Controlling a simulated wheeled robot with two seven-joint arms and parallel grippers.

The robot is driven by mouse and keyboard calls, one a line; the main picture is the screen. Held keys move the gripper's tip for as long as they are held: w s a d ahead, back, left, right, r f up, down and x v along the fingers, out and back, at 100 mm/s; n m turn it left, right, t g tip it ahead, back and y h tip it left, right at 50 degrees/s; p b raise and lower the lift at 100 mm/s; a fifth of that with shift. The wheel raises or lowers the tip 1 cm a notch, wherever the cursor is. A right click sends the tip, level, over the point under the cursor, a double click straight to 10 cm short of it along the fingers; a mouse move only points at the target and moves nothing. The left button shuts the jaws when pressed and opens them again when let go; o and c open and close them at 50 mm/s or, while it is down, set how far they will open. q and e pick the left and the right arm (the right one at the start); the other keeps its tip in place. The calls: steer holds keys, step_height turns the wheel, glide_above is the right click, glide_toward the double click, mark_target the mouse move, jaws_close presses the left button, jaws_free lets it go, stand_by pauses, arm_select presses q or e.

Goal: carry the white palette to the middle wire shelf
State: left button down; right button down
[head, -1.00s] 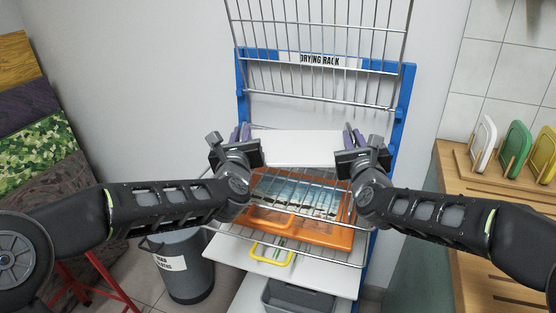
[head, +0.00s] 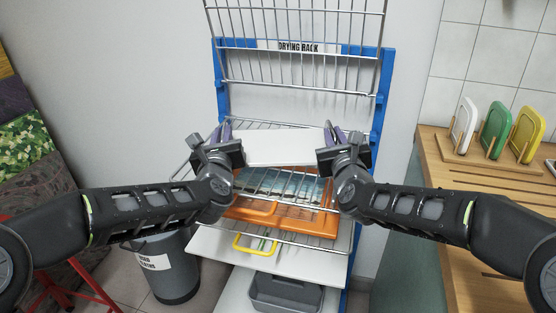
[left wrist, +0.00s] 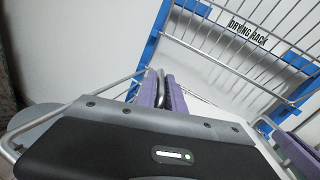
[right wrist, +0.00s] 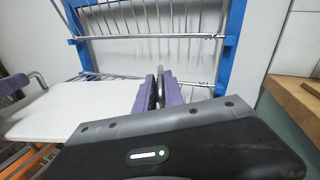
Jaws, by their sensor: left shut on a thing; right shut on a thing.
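The white palette (head: 285,150) is held level, or nearly so, between my two grippers in front of the drying rack (head: 375,125). My left gripper (head: 223,133) is shut at its left end and my right gripper (head: 337,137) at its right end. A grey curved piece shows between the purple fingers in both wrist views. The palette also shows in the right wrist view (right wrist: 70,108). A wire shelf (head: 262,124) shows just behind the palette, partly hidden by it. A lower wire shelf (head: 290,190) lies below it. I cannot tell whether the palette touches any wire.
An orange tray (head: 310,222) and a yellow-handled item (head: 255,250) sit lower in the rack. A wire grid (head: 300,85) stands raised above. A grey bin (head: 170,275) is at the left. A wooden counter (head: 450,165) with several coloured boards is at the right.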

arm_select(q)
steer(key=shift+d+f+b, duration=0.1)
steer(key=shift+f+b, duration=0.5)
steer(key=shift+f, duration=0.1)
arm_select(e)
steer(key=shift+a+f, duration=0.2)
steer(key=shift+f, duration=0.65)
arm_select(q)
steer(key=c, duration=1.4)
jaws_free()
steer(key=shift+c, duration=0.2)
arm_select(e)
steer(key=c, duration=1.4)
jaws_free()
steer(key=shift+d, duration=0.1)
steer(key=shift+c, duration=0.2)
arm_select(q)
steer(key=shift+s, duration=0.1)
steer(key=s, duration=1.2)
steer(key=shift+d, duration=0.35)
arm_select(e)
steer(key=shift+r, duration=0.1)
steer(key=shift+s, duration=0.1)
steer(key=s, duration=0.8)
steer(key=s+d, duration=0.1)
steer(key=s, duration=0.3)
